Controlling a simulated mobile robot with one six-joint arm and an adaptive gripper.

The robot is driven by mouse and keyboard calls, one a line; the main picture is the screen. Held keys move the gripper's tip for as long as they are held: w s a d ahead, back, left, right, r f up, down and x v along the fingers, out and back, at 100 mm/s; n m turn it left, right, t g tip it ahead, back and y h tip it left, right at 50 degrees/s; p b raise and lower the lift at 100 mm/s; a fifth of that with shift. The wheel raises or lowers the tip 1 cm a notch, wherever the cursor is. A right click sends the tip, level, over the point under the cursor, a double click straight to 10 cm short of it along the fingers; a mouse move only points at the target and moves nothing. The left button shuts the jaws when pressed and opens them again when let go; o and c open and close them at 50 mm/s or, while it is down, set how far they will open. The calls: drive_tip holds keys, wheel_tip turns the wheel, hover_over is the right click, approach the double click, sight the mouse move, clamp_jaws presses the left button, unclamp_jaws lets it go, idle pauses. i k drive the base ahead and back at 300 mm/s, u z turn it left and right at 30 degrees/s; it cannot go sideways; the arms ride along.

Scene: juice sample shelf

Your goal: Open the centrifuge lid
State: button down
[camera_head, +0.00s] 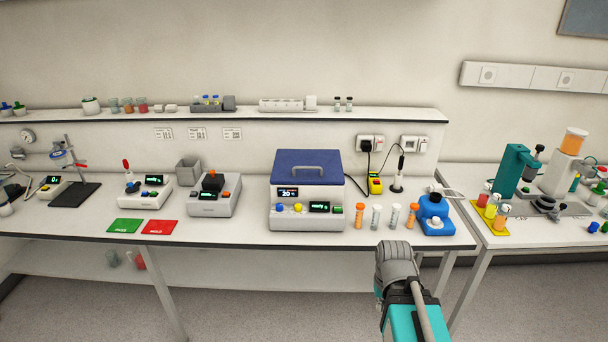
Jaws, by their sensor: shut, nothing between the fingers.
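The centrifuge (335,206) is a pale box near the middle of the bench, with a small dark display reading 20, a second small display, and yellow and blue knobs on its front. Its dark blue lid (290,157) lies flat on top and is closed. A grey bar handle (308,168) crosses the lid near its front edge. My arm, teal and grey, comes up from the bottom right in front of the bench, below and right of the centrifuge and apart from it. No fingertips of my gripper can be made out.
Right of the centrifuge stand orange-capped and pale-capped tubes (376,216) and a blue device (436,218). Left are a small grey device (213,197) and green (125,226) and red (159,227) mats. A shelf (380,115) runs behind. The space above the lid looks clear.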

sight(291, 166)
drive_tip(key=z, duration=0.45)
drive_tip(key=i, duration=1)
drive_tip(key=u, duration=0.05)
